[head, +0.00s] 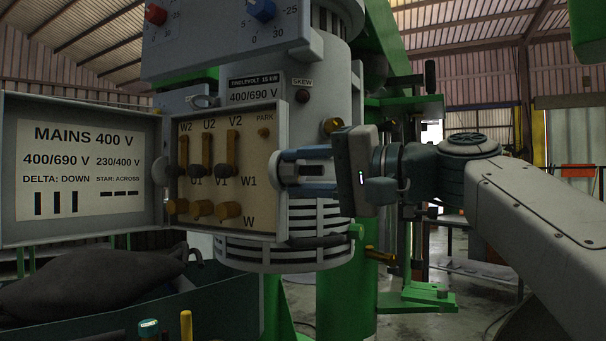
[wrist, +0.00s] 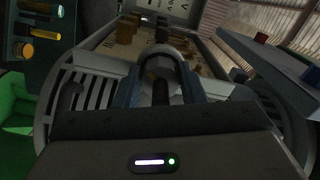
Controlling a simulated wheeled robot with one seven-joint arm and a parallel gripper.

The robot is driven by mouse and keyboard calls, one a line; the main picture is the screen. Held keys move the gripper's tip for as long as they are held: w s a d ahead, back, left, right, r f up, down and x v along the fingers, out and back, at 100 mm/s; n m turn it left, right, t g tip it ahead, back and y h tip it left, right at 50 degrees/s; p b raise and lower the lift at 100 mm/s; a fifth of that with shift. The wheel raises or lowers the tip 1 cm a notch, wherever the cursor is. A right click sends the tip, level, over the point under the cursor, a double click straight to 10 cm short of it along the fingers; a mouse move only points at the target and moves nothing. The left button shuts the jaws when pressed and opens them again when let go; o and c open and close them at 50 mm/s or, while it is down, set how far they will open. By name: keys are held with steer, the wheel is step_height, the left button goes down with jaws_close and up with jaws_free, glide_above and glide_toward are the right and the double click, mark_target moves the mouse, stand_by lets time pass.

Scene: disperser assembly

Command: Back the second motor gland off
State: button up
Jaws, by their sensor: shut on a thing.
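The motor's open terminal box (head: 226,235) is in the middle of the head view. A pale grey rounded fitting (head: 277,172) shows at its right wall. I cannot tell whether it is the second motor gland. My gripper (head: 300,172) reaches in from the right, its blue-grey fingers shut on this fitting. In the wrist view, a grey ring-like fitting (wrist: 163,58) sits between the two fingers (wrist: 160,88). A brass-coloured round fitting (head: 333,125) shows above the gripper. The fingers hide part of the box wall.
The box's labelled door (head: 80,170) hangs open at the left. Brass links (head: 207,155) stand upright inside the box. A control panel (head: 225,35) overhangs it. A dark bin with a black sack (head: 95,285) is at lower left. Green machine framework (head: 345,290) stands behind.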

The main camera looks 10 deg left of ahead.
steer(key=o, duration=1)
steer(key=p+v, duration=0.1)
steer(key=v, duration=1.2)
steer(key=shift+s+d, duration=0.1)
steer(key=shift+d, duration=0.3)
steer(key=shift+p, duration=0.35)
